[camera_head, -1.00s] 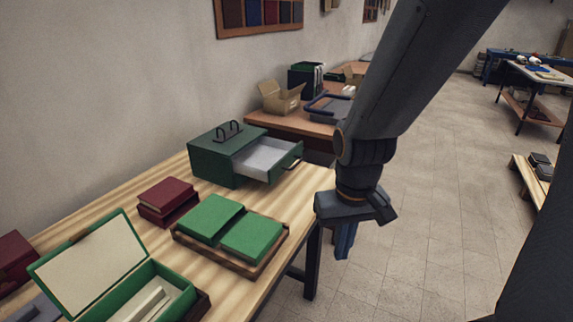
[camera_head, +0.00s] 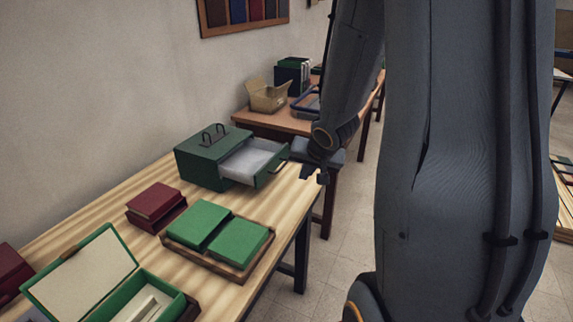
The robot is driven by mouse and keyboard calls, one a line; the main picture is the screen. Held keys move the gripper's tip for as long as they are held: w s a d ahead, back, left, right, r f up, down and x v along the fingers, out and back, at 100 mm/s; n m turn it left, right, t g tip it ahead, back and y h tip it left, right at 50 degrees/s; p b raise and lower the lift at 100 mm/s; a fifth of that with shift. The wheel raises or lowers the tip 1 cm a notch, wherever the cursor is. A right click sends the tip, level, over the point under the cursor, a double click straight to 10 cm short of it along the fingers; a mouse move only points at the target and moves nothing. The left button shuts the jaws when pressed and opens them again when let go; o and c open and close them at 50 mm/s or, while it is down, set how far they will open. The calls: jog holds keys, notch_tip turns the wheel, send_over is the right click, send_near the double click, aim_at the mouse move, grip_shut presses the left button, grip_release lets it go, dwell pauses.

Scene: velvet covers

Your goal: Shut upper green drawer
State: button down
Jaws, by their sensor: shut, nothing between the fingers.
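A green cabinet (camera_head: 205,160) with two dark handles on its top stands at the back of the wooden table. Its upper drawer (camera_head: 256,164) is pulled out toward the right, showing a pale, empty-looking inside. The drawer's front has a small light handle (camera_head: 278,167). My gripper (camera_head: 317,177) is just to the right of the drawer front, near the table's right edge. It is small in the view, shut and empty, and appears apart from the drawer. Whether a lower drawer exists cannot be told from here.
Green books in a brown tray (camera_head: 189,245), red books (camera_head: 155,203) and an open green box (camera_head: 82,274) lie nearer on the table (camera_head: 60,222). Behind, another table holds a cardboard box (camera_head: 268,95) and a blue-rimmed tray (camera_head: 305,103).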

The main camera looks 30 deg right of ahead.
jog(key=w+f, duration=0.3)
jog(key=w, duration=0.2)
jog(key=w+f+m+t+y, duration=0.1)
jog(key=w+f, duration=0.1)
jog(key=w, duration=0.4)
jog(key=shift+a+f+m, duration=0.2)
jog(key=shift+f+m, duration=0.1)
jog(key=shift+f, duration=0.1)
